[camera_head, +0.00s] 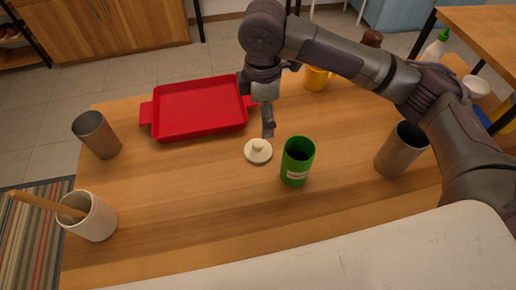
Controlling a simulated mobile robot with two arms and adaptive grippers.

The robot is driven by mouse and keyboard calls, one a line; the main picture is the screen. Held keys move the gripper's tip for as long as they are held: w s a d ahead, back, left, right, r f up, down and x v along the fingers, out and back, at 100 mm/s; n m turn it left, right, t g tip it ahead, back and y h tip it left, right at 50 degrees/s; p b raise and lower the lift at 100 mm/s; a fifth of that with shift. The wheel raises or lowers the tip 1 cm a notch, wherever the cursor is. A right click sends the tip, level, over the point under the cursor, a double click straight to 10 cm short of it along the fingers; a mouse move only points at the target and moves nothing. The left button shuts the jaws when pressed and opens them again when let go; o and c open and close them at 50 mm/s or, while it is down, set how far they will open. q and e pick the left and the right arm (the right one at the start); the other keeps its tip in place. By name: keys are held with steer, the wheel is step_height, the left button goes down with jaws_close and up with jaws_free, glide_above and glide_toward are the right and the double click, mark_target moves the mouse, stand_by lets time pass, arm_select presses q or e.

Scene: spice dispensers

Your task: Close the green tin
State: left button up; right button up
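The green tin (295,164) stands upright on the wooden table, its top open and dark inside, with a pale label low on its front. A round cream lid with a knob (258,152) lies flat on the table just left of the tin, knob up. My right gripper (268,132) points down just above and behind the lid, apart from the tin. Its fingers look thin and edge-on from here, so I cannot tell whether they are open or shut. My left gripper is not in view.
A red tray (200,108) lies behind on the left. Metal cups stand at the left (97,135) and right (401,150). A white mug (90,217) with a wooden stick is at front left. A yellow mug (316,78) is behind. The table front is clear.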

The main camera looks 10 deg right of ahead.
mark_target(259, 145)
step_height(259, 145, down, 8)
steer(key=shift+r, duration=0.2)
steer(key=shift+w+a+f, duration=0.15)
steer(key=shift+a+f, duration=0.05)
steer(key=shift+f, duration=1.15)
steer(key=shift+w+a+f, duration=0.15)
steer(key=shift+f, duration=1.15)
steer(key=shift+s, duration=0.1)
steer(key=c, duration=1)
steer(key=shift+s, duration=0.15)
steer(key=c, duration=0.3)
steer(key=shift+c, duration=0.4)
